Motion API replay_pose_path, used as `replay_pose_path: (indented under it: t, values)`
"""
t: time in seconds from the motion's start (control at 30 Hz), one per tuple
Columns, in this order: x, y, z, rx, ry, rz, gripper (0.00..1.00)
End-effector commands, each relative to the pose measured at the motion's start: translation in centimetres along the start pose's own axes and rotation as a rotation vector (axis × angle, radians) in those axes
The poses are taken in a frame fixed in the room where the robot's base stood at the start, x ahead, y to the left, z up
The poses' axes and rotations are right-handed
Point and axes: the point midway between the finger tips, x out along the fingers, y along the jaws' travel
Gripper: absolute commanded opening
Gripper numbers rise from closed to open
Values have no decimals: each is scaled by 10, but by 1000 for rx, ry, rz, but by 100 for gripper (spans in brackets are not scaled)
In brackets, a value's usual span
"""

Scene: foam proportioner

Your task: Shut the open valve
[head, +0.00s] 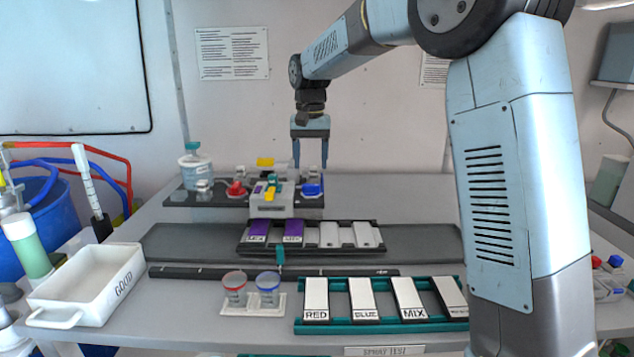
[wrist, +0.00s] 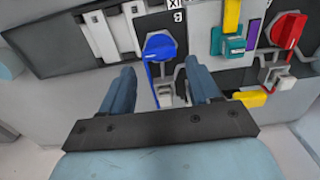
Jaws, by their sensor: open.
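My gripper (head: 310,162) is open and empty, pointing down above the right end of the valve unit. A blue valve handle (head: 312,189) is just below it. In the wrist view the blue handle (wrist: 160,46) lies beyond and between my two fingertips (wrist: 160,70), apart from them. A red valve handle (head: 236,188) is at the left of the unit; in the wrist view it is a slanted lever (wrist: 288,30) at upper right. Yellow (head: 265,162) and teal (head: 271,191) parts sit between the two handles. I cannot tell which valve is open.
A tray of purple and white tiles (head: 332,235) lies in front of the unit. Two cups (head: 267,290) and a green rack (head: 385,323) of labelled tiles are nearer. A white GOOD bin (head: 90,280) is at left. My arm hides the right side.

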Motion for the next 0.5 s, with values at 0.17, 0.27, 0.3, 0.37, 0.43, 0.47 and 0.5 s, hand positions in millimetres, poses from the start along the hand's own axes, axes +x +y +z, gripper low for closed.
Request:
replay_pose_path:
  t: [0.17,0.27,0.3,0.37,0.43,0.47,0.5]
  values:
    - [31,0,1,0,-2,1,62]
    - [45,1,1,0,-2,1,62]
    - [50,1,0,0,-2,1,62]
    - [55,1,0,0,-1,1,62]
    - [61,1,0,1,-1,0,62]
    - [62,1,0,1,-1,1,62]
    - [64,1,0,1,-1,1,62]
